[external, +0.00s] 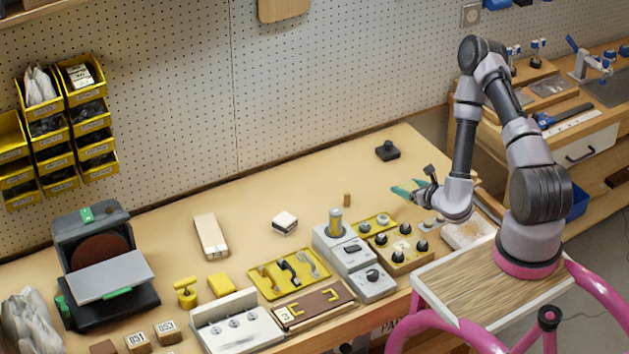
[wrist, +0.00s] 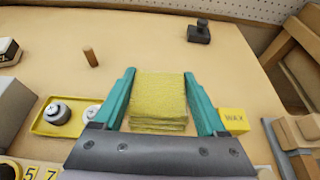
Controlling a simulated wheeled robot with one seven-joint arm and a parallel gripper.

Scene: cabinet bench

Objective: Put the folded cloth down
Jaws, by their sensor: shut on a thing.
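The folded cloth (wrist: 160,100) is yellow, in several stacked layers. In the wrist view it sits between the two teal fingers of my gripper (wrist: 158,73), which are shut on its left and right sides. In the external view my gripper (external: 408,190) is over the right part of the bench, fingers pointing left. The cloth cannot be made out there, and its height above the bench is hard to tell.
A yellow block marked WAX (wrist: 235,120) is right of the fingers. A yellow tray with round metal parts (wrist: 43,128) is to the left. A wooden peg (wrist: 91,58) and a dark knobbed block (wrist: 199,34) stand farther off. The bench top (wrist: 145,40) beyond my fingertips is clear.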

